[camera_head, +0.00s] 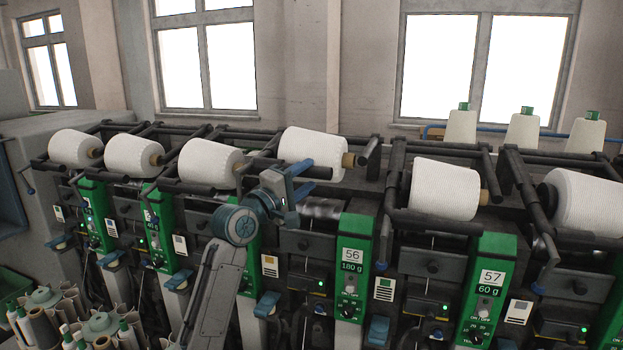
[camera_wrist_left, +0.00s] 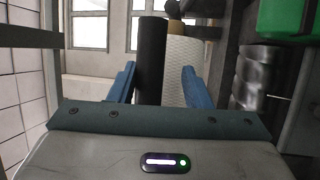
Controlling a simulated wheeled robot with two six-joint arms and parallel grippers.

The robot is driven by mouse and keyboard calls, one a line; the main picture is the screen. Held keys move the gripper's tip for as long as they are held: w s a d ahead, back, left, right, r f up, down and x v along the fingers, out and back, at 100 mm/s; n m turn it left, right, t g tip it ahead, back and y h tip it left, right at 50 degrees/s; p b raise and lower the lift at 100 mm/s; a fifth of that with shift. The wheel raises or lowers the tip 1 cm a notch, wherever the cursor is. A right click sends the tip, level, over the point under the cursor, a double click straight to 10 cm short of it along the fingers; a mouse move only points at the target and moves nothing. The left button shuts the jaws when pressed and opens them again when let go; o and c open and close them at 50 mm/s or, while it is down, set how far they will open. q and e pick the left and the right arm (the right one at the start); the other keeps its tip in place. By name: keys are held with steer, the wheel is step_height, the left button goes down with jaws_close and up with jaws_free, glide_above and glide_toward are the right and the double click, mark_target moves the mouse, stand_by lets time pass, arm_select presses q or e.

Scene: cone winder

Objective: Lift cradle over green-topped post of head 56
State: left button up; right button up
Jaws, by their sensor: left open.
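Head 56 has a green-topped post (camera_head: 357,228) with a "56" and "180 g" label. A green block, probably its top, shows at the upper right of the left wrist view (camera_wrist_left: 285,18). Behind it a white cone (camera_head: 312,147) sits in head 56's dark cradle (camera_head: 371,150). My left gripper (camera_head: 308,180) is open in front of this cone. In the left wrist view a black bar of the cradle (camera_wrist_left: 150,60) and the white cone (camera_wrist_left: 186,75) appear between the blue fingers; contact cannot be told. My right gripper is not in view.
Neighbouring head 57 (camera_head: 489,280) stands to the right with its own cone (camera_head: 443,190). More cones and cradles line the row to the left. A shiny drum (camera_wrist_left: 258,72) lies beside the fingers. Bobbins (camera_head: 45,300) stand at lower left.

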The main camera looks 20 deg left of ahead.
arm_select(q)
steer(key=b+v, duration=0.3)
steer(key=v, duration=0.5)
stand_by(0.9)
